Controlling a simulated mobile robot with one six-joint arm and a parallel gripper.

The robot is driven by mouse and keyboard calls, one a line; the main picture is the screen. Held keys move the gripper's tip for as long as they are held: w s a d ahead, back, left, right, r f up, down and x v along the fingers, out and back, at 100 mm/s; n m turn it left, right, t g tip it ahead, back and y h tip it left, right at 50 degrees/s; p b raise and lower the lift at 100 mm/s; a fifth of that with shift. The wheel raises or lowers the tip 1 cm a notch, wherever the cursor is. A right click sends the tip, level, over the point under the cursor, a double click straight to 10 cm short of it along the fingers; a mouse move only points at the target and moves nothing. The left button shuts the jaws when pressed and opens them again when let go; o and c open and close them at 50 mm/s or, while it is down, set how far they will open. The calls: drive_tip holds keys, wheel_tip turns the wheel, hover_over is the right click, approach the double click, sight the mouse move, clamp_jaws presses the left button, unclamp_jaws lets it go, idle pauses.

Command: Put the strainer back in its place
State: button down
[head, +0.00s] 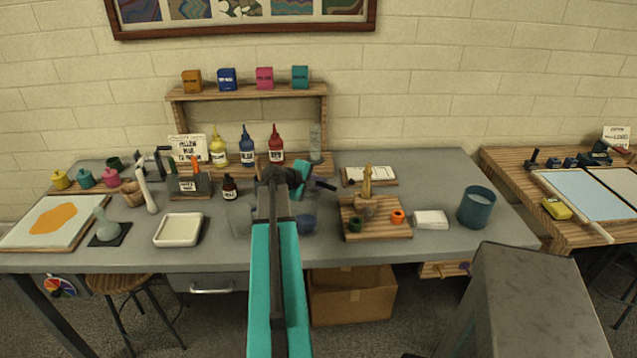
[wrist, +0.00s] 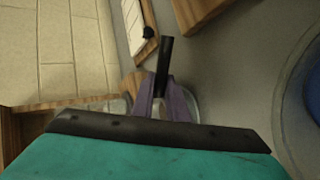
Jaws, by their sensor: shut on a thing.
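The strainer shows in the wrist view as a black handle (wrist: 165,62) between my purple fingers, with part of a pale round rim (wrist: 193,103) beside them. My gripper (wrist: 163,98) is shut on it. In the head view my gripper (head: 308,184) is above the middle of the grey table, with the dark handle (head: 326,186) sticking out to the right. Most of the strainer is hidden behind my gripper and arm. I cannot tell which spot is its place.
Bottles and a shelf (head: 247,92) stand behind. A wooden board (head: 380,232) with small items is to the right, then a teal cup (head: 477,207).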

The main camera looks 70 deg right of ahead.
drive_tip(key=shift+a+f+b, duration=0.1)
drive_tip(key=shift+f+b, duration=0.35)
drive_tip(key=shift+f, duration=0.35)
drive_tip(key=shift+s+a+f, duration=0.1)
drive_tip(key=shift+f, duration=0.1)
drive_tip(key=c, duration=1.8)
unclamp_jaws()
drive_tip(key=shift+o, duration=0.3)
drive_tip(key=shift+a, duration=0.2)
drive_tip(key=shift+w+a+r, duration=0.1)
drive_tip(key=shift+w+a, duration=0.15)
drive_tip(key=shift+o, duration=0.4)
drive_tip(key=r+b+v, duration=0.1)
drive_tip(key=b+v, duration=0.1)
drive_tip(key=v, duration=1.1)
drive_tip(key=shift+d+b, duration=0.25)
drive_tip(key=shift+b, duration=0.1)
drive_tip(key=shift+r, duration=0.15)
